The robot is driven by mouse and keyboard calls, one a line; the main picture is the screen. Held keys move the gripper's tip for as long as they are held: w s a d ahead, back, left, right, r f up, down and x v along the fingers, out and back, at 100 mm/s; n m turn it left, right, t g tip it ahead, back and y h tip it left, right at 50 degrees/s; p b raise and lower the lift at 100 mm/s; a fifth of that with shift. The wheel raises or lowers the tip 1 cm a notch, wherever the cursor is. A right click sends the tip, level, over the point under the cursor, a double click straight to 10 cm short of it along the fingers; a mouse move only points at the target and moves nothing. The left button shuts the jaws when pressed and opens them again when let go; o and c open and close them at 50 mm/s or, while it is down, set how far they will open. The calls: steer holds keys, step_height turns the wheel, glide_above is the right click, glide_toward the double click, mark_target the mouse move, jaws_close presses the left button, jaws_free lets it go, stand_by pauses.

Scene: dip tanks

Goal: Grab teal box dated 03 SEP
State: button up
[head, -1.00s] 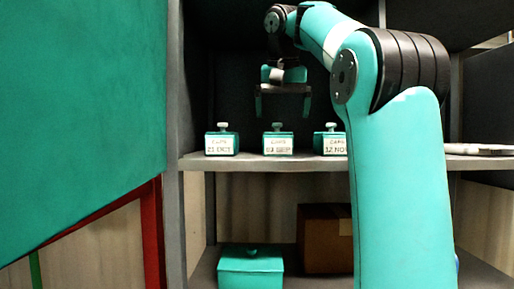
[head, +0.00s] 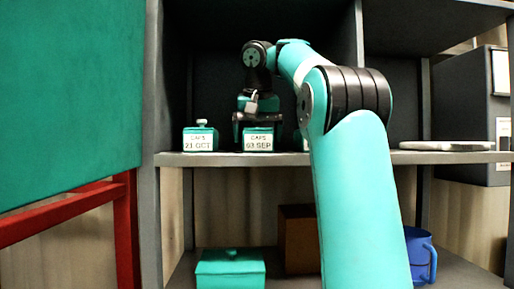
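The teal box labelled CAPS 03 SEP (head: 258,142) stands upright on the middle shelf. My gripper (head: 258,130) is down over this box from above, with its fingers at the left and right of the box's top. The box's knob is hidden behind the gripper. I cannot tell whether the fingers touch the box or have closed on it. A similar teal box labelled CAPS 21 OCT (head: 200,139) stands to the left, its pale knob showing. A third teal box (head: 299,141) at the right is mostly hidden by my arm.
The grey shelf (head: 440,157) carries a flat pale object (head: 446,145) at the right. Below are a larger teal lidded box (head: 230,268), a brown carton (head: 298,240) and a blue mug (head: 419,255). A teal panel on a red frame (head: 125,220) stands at the left.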

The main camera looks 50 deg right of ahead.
steer(key=c, duration=0.7)
steer(key=shift+r, duration=0.1)
